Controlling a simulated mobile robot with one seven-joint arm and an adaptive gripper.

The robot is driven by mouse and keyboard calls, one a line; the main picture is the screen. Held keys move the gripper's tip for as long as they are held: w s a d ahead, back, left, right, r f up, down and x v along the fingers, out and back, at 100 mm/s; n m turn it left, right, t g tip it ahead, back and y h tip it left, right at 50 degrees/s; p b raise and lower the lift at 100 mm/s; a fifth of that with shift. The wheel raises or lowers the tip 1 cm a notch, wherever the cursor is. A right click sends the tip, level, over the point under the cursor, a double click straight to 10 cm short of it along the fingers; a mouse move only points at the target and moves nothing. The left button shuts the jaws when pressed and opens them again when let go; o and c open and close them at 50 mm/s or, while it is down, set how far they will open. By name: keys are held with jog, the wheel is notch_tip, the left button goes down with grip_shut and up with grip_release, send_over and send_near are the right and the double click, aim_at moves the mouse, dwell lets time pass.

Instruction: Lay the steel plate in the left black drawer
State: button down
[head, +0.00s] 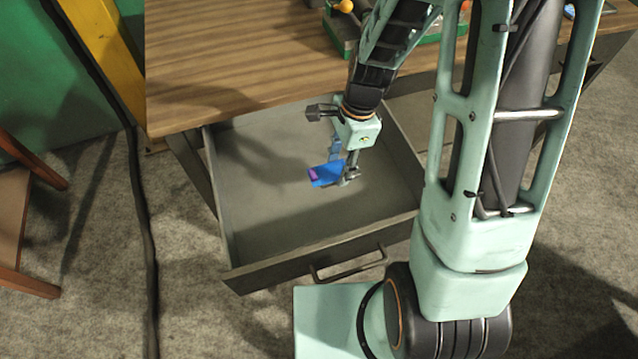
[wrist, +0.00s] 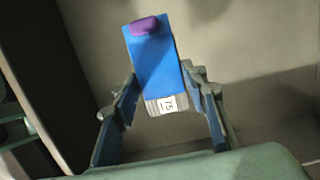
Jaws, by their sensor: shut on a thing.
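An open dark drawer (head: 262,205) with a grey inside juts out below the wooden tabletop, left of my arm. My gripper (head: 346,172) points down over the drawer's inside, right of its middle. It is shut on a flat blue piece with a purple patch at one end. The blue piece (head: 324,175) also shows in the wrist view (wrist: 155,65), between the fingers, with a ribbed grey end and a white number label. I cannot tell whether this is the steel plate; no other plate shows. Its height above the drawer floor is unclear.
The wooden tabletop (head: 230,55) overhangs the drawer's back. A green tray (head: 345,38) with small items stands on it. A dark handle (head: 347,265) sticks out from the drawer front. A wooden chair (head: 22,215) stands at the left. The visible drawer floor is otherwise bare.

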send_over(317, 193)
jog(key=d, duration=0.1)
notch_tip(317, 193, down, 5)
jog(key=shift+d+r, duration=0.1)
jog(key=f, duration=0.3)
jog(key=shift+a+b, duration=0.35)
jog(key=shift+b, duration=0.05)
jog(key=shift+f, duration=0.45)
jog(key=shift+f, duration=0.15)
jog(key=c, duration=1.2)
grip_release()
